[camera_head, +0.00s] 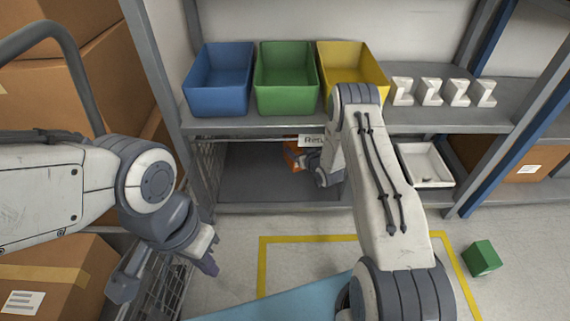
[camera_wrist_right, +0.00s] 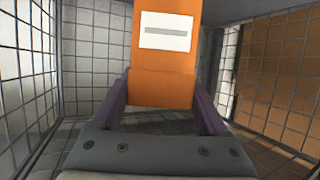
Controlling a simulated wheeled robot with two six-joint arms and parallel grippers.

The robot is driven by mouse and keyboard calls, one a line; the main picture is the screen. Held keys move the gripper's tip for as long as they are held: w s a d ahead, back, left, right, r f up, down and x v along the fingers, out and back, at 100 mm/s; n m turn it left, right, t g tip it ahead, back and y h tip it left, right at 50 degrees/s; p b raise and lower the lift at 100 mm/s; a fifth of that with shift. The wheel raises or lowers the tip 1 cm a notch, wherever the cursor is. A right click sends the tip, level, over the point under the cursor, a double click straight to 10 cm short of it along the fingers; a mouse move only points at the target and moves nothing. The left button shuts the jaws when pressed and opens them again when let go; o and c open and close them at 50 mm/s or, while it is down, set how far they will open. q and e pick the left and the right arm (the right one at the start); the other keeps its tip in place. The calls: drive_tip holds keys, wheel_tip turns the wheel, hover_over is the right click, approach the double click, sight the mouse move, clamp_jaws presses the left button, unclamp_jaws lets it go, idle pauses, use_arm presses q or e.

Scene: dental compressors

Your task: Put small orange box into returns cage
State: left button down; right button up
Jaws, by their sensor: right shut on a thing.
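The small orange box (camera_head: 292,154) is at the front of the lower shelf bay, partly hidden by my right gripper (camera_head: 306,161) and by a white sign reading "Retu…" (camera_head: 313,140). In the right wrist view the orange box (camera_wrist_right: 163,88), with a white label, sits between the purple fingers of my right gripper (camera_wrist_right: 163,112), which are shut on it. Wire mesh walls of the returns cage (camera_wrist_right: 25,75) stand on both sides of it there. I cannot tell whether the box touches the cage floor. My left gripper (camera_head: 168,274) is open and empty at the lower left.
Blue (camera_head: 218,100), green (camera_head: 287,98) and yellow (camera_head: 377,80) bins stand on the shelf above. A white tray (camera_head: 425,165) sits right of my right arm. A green box (camera_head: 482,258) lies on the floor. Cardboard boxes (camera_head: 50,275) crowd the left.

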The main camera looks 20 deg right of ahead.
sight(296, 166)
drive_tip(key=f, duration=0.1)
drive_tip(key=f+b, duration=0.1)
drive_tip(key=f, duration=0.1)
drive_tip(key=f+b, duration=0.1)
drive_tip(key=shift+w+a+f, duration=0.2)
drive_tip(key=shift+a+f, duration=0.05)
drive_tip(key=shift+a, duration=0.05)
wheel_tip(296, 166, down, 5)
drive_tip(key=b, duration=0.2)
drive_tip(key=shift+r+b, duration=0.2)
drive_tip(key=shift+b, duration=0.15)
drive_tip(key=shift+r, duration=0.1)
drive_tip(key=shift+s, duration=0.1)
